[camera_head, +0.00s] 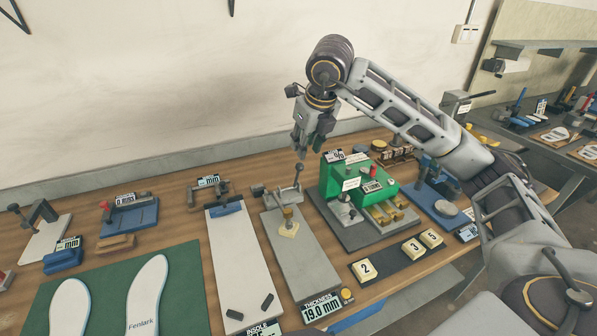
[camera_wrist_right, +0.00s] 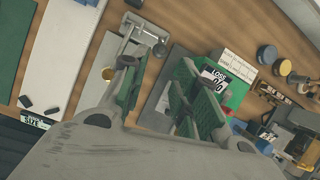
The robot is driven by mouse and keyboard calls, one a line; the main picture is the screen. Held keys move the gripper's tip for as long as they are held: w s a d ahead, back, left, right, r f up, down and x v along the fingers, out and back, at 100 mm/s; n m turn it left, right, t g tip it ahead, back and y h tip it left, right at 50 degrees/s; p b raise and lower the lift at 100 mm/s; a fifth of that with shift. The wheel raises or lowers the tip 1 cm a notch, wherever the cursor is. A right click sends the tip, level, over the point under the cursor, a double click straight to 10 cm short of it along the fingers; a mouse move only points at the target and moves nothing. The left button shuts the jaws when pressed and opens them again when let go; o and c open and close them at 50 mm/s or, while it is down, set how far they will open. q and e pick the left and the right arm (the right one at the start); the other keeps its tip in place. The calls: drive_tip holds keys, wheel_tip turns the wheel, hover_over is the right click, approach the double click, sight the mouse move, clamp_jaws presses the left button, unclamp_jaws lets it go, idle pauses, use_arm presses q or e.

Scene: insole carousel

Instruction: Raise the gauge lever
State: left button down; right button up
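The thickness gauge has a grey base plate (camera_head: 300,255), a brass plunger (camera_head: 287,213) and a grey lever with a ball knob (camera_head: 299,168) that points up at its back. The lever's ball end also shows in the right wrist view (camera_wrist_right: 159,49), beside the near finger. A display (camera_head: 320,308) at the gauge's front reads 19.0 mm. My right gripper (camera_head: 301,147) hangs fingers down just above the lever's knob, apparently not touching it. Its two green-padded fingers (camera_wrist_right: 160,88) stand apart with nothing between them. My left gripper is out of view.
A green machine (camera_head: 340,178) with brass pieces stands close right of the gauge. A long white size gauge plate (camera_head: 238,260) lies to its left. Two insoles (camera_head: 148,290) lie on a green mat (camera_head: 190,290). Numbered blocks (camera_head: 366,269) sit in front of the machine.

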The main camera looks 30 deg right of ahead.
sight(298, 171)
drive_tip(key=x, duration=1.3)
clamp_jaws()
idle(0.5)
